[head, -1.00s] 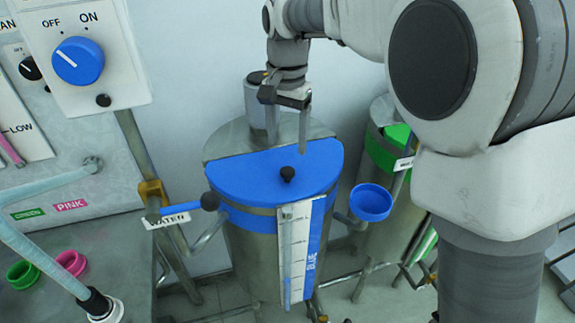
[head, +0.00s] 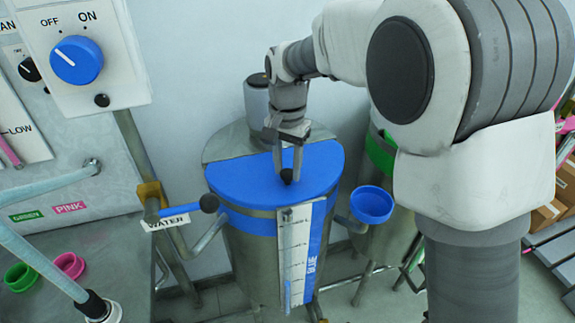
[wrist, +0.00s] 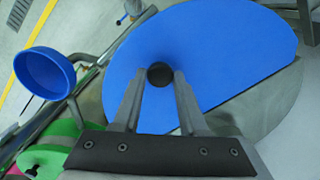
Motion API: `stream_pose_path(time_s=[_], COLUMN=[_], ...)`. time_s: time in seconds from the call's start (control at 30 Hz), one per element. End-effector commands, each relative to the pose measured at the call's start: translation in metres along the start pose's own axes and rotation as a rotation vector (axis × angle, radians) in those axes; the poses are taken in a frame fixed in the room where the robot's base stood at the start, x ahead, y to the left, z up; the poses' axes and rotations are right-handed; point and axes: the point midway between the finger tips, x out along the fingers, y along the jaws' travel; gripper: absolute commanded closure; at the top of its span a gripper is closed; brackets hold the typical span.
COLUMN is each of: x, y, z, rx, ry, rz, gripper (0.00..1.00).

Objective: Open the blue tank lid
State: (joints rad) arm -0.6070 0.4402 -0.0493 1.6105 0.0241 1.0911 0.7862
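The blue tank lid (head: 245,180) lies flat and closed over the front part of the steel water tank's top. It also fills much of the wrist view (wrist: 225,45). A small black knob (head: 287,176) stands near the lid's front edge, and it shows in the wrist view (wrist: 160,75) between my fingertips. My gripper (head: 288,168) points down over the lid. In the wrist view, its two fingers (wrist: 160,88) are apart, one on each side of the knob, with what looks like a narrow gap at each side.
A blue funnel cup (head: 372,204) sticks out at the tank's right. A blue-handled valve lever (head: 180,210) is at its left, by the WATER label. A panel with a blue ON/OFF dial (head: 77,60) is at upper left. A green-banded tank (head: 381,150) stands behind right.

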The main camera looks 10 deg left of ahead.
Motion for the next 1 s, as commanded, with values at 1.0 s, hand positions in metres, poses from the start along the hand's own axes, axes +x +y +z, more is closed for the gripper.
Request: stream_pose_path(time_s=[1.0], x=[-0.0009], y=[-0.0006], z=[-0.0001], rx=[0.000], ry=[0.001], rz=[-0.002], gripper=[1.00])
